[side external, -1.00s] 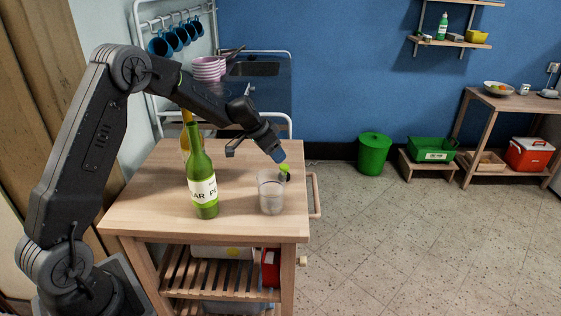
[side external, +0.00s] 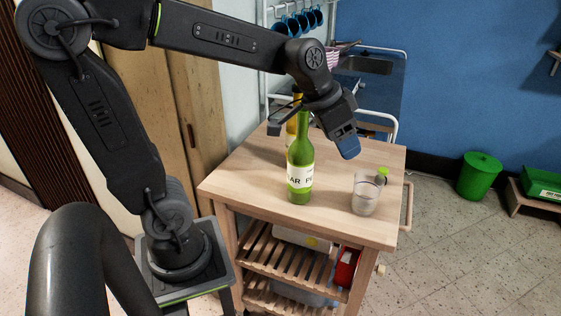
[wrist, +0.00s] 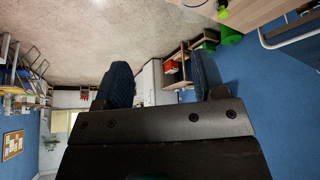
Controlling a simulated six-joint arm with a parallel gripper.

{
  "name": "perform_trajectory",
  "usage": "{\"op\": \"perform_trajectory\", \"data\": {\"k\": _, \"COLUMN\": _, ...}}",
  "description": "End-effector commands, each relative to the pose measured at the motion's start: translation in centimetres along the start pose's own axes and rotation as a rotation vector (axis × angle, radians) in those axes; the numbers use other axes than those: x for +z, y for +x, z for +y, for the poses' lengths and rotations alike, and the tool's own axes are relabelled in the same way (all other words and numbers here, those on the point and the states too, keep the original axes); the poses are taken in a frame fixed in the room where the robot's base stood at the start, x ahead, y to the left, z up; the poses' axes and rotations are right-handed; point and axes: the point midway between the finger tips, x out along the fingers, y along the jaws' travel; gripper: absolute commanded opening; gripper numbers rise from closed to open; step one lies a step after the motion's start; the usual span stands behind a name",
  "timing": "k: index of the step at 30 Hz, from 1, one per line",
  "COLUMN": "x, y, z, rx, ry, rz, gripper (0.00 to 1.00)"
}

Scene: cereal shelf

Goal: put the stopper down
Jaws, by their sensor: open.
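The stopper (side external: 383,174), with a bright green top and a dark lower part, is on the wooden trolley top near its right edge, just behind a clear glass. The glass partly hides its lower part. A small green piece that looks like the stopper also shows at the top of the wrist view (wrist: 223,14). My gripper (side external: 348,147), with blue fingertips, is above the trolley, left of and higher than the stopper, apart from it. In the wrist view my gripper's two fingers (wrist: 163,77) are spread with nothing between them. A green bottle (side external: 300,170) stands upright left of the glass.
The clear glass (side external: 365,194) stands near the trolley's right front. A yellow bottle (side external: 291,130) is behind the green bottle, partly hidden. The wooden trolley top (side external: 250,180) is bare at its left front. A green bin (side external: 479,176) stands on the floor at the right.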

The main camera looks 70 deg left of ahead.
Motion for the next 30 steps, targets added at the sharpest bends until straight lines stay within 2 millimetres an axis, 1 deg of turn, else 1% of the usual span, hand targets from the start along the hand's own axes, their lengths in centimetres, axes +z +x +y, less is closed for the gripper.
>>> {"op": "perform_trajectory", "data": {"k": 1, "x": 1.9, "y": -1.5, "z": 1.1, "rx": -0.011, "ry": -0.007, "rz": 0.007, "gripper": 0.64}}
{"op": "perform_trajectory", "data": {"k": 3, "x": 4.6, "y": -2.8, "z": 2.1, "rx": -0.030, "ry": -0.029, "rz": 0.007, "gripper": 0.64}}
{"op": "perform_trajectory", "data": {"k": 6, "x": 7.8, "y": -3.9, "z": 2.9, "rx": -0.056, "ry": -0.061, "rz": 0.009, "gripper": 0.64}}
{"op": "perform_trajectory", "data": {"k": 9, "x": 10.2, "y": -4.5, "z": 3.3, "rx": -0.076, "ry": -0.087, "rz": 0.013, "gripper": 0.64}}
{"op": "perform_trajectory", "data": {"k": 11, "x": 11.1, "y": -4.6, "z": 3.4, "rx": -0.085, "ry": -0.099, "rz": 0.013, "gripper": 0.64}}
{"op": "perform_trajectory", "data": {"k": 15, "x": 11.9, "y": -4.7, "z": 3.5, "rx": -0.093, "ry": -0.112, "rz": 0.015, "gripper": 0.64}}
{"op": "perform_trajectory", "data": {"k": 30, "x": 11.9, "y": -4.7, "z": 3.5, "rx": -0.093, "ry": -0.113, "rz": 0.015, "gripper": 0.64}}
